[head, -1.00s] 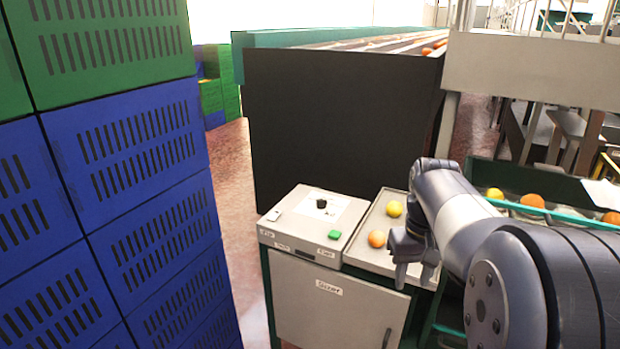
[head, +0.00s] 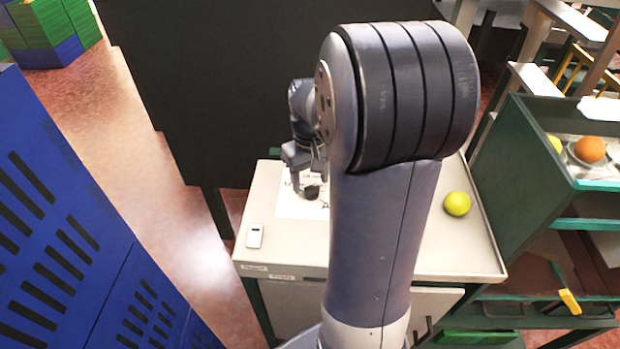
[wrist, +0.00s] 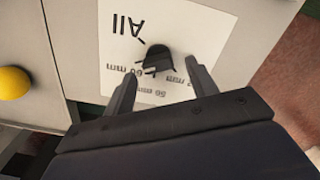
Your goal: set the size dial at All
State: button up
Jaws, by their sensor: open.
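The size dial is a small black knob (head: 311,191) on a white printed sheet (head: 290,203) on top of the grey cabinet. In the wrist view the knob (wrist: 157,60) lies between and just beyond the tips of my gripper (wrist: 157,72), which is open. The sheet shows "All" and several mm marks, upside down in this view. The knob's narrow side seems to face the mm marks rather than "All", but its exact setting is hard to tell. My gripper (head: 308,183) is over the dial in the head view, partly hidden by my arm.
A yellow fruit (head: 457,204) lies on the tray right of the panel; it also shows in the wrist view (wrist: 14,83). A small white device (head: 254,236) lies at the panel's left.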

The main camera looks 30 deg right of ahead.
jog(key=shift+s+f, duration=0.1)
jog(key=shift+f, duration=0.45)
jog(key=c, duration=1)
jog(key=shift+m, duration=0.4)
jog(key=m, duration=0.5)
jog(key=shift+s+d, duration=0.1)
jog(key=m, duration=0.6)
jog(key=shift+s, duration=0.1)
